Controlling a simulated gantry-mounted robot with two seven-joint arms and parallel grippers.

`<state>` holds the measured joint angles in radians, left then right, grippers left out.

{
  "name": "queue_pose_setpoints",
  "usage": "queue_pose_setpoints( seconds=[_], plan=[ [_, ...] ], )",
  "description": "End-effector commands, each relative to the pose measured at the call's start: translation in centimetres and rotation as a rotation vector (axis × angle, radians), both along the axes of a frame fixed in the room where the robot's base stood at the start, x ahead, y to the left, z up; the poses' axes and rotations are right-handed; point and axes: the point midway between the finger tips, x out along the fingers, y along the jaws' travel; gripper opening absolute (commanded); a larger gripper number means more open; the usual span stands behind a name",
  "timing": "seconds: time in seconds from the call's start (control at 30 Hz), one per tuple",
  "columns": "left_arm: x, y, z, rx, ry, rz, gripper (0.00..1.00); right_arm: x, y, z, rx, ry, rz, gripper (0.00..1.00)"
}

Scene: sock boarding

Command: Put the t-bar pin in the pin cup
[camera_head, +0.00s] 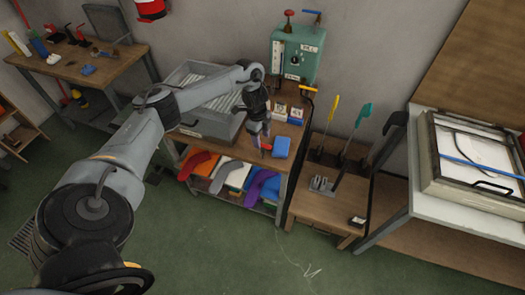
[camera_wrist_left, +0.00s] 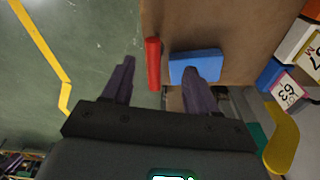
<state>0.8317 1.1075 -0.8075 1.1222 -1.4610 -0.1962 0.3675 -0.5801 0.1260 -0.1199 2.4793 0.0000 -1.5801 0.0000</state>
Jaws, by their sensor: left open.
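My left gripper (camera_head: 262,138) points down over the front edge of the brown bench. In the left wrist view its two dark fingers (camera_wrist_left: 159,72) are spread apart with nothing held between them. A short red rod (camera_wrist_left: 153,63) lies at the bench edge, in line with the gap between the fingers; I cannot tell for certain that it is the t-bar pin. It also shows as a small red piece below the gripper in the head view (camera_head: 266,147). I cannot make out the pin cup. My right gripper is not in view.
A blue block (camera_head: 281,147) lies beside the red rod. Small labelled boxes (camera_head: 296,116) stand behind it. A grey tray (camera_head: 207,125) is at the left of the bench, a green machine (camera_head: 298,52) behind, and coloured socks (camera_head: 232,174) on the shelf below.

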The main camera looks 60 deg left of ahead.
Motion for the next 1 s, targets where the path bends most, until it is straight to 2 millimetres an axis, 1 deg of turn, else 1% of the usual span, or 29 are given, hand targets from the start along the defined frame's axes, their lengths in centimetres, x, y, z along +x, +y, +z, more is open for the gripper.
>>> queue_pose_setpoints(
  seconds=[0.17,0.4,0.53,0.63,0.87,0.9,0.97,1.0],
  plan=[
    [0.0,-0.2,-0.9,-0.001,0.000,0.000,0.59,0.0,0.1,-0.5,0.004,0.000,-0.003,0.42],
    [-0.4,-1.2,-4.0,-0.001,0.002,-0.001,0.59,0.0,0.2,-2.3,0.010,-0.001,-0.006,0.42],
    [-0.2,-1.2,-5.0,0.000,0.000,0.000,0.59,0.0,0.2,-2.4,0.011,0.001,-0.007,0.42],
    [-0.2,-1.3,-5.5,0.000,-0.001,0.000,0.59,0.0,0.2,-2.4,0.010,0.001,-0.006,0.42],
    [-0.2,-1.3,-5.5,0.001,-0.002,0.000,0.59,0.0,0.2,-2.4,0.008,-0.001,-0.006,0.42],
    [-0.2,-1.3,-5.5,0.001,-0.002,0.000,0.56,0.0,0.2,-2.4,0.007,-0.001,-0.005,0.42],
    [-0.2,-1.3,-5.5,0.001,-0.002,0.000,0.46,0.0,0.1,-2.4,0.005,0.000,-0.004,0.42],
    [-0.2,-1.3,-5.5,0.001,-0.002,0.000,0.40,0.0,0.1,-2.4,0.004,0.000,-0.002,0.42]
  ],
)
